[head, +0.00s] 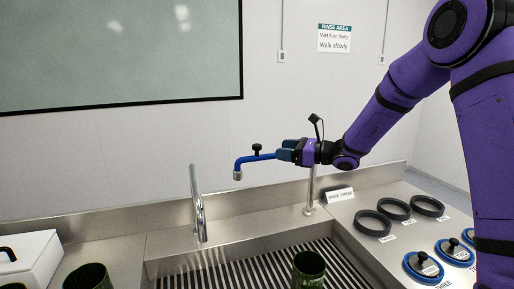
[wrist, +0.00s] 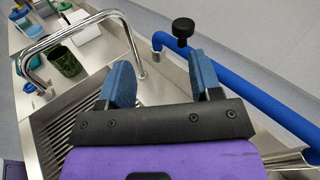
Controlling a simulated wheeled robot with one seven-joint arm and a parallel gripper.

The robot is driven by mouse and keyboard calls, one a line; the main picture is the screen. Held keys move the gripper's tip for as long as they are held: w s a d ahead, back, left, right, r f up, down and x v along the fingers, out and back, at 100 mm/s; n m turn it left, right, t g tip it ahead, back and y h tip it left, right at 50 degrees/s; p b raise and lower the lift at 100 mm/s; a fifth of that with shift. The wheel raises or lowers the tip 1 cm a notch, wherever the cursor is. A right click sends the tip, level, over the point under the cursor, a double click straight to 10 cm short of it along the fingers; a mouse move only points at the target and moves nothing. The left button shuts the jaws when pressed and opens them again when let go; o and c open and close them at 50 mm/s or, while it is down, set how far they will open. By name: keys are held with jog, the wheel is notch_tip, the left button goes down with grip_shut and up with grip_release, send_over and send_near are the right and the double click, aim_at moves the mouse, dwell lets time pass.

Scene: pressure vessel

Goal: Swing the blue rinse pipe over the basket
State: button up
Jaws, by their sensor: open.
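The blue rinse pipe (head: 256,158) reaches left above the back of the sink, its spout end bent down. A black knob (head: 257,148) stands on it; in the wrist view the knob (wrist: 183,28) is just beyond my fingertips. My gripper (head: 281,151) is open, close to the pipe. In the wrist view the pipe (wrist: 255,92) runs past and partly behind the right finger of my gripper (wrist: 160,66); I cannot tell whether they touch.
A curved steel tap (head: 198,205) rises at the sink's back left. A steel post (head: 311,192) stands behind my gripper. Black rings (head: 395,208) and blue-rimmed lids (head: 423,267) lie on the right counter. Another green container (head: 88,278) and a white box (head: 30,262) are at left.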

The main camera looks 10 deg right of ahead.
aim_at(257, 145)
jog(key=w+a, duration=0.2)
jog(key=w+a+f+m, duration=0.1)
jog(key=w+a, duration=0.2)
jog(key=w+a+m+t, duration=0.1)
jog(key=w+a, duration=0.2)
jog(key=shift+w+f, duration=0.2)
jog(key=shift+f, duration=0.05)
jog(key=shift+c, duration=0.2)
jog(key=shift+s, duration=0.1)
grip_shut()
